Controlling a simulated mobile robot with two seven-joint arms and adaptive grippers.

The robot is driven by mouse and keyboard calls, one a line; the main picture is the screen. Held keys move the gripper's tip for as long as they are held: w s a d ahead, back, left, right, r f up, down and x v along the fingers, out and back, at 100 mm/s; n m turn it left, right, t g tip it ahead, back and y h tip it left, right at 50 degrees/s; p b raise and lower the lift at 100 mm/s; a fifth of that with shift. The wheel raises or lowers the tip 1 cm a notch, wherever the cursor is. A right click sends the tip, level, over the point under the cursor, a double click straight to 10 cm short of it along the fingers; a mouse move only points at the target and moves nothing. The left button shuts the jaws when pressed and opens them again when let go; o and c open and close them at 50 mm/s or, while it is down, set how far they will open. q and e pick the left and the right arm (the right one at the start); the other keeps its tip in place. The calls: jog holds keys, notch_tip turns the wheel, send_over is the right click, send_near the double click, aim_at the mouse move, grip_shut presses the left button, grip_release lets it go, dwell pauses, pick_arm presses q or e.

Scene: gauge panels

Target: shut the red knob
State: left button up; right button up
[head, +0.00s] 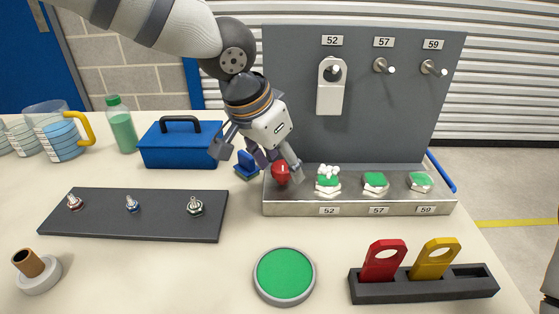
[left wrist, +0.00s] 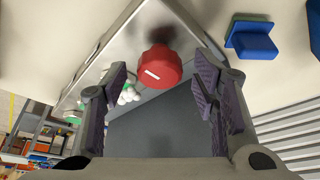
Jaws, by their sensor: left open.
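The red knob (head: 280,174) sits at the left end of the metal base strip of the grey panel. In the left wrist view the red knob (left wrist: 158,67) has a white line on its face and lies ahead between the fingers. My left gripper (head: 257,158) is open, pointing down over the knob, with one finger on each side of it in the head view. In the left wrist view the open fingers (left wrist: 160,90) show gaps on both sides of the knob, and I see no contact.
The panel (head: 400,110) rises behind, with pegs and one white tag (head: 331,88). A blue block (head: 247,165) and a blue toolbox (head: 180,145) stand left of the knob. A green button (head: 284,275) and a tag rack (head: 425,288) are in front.

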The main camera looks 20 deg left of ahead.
pick_arm(q)
jog(key=c, duration=1.2)
jog(key=shift+o, duration=0.2)
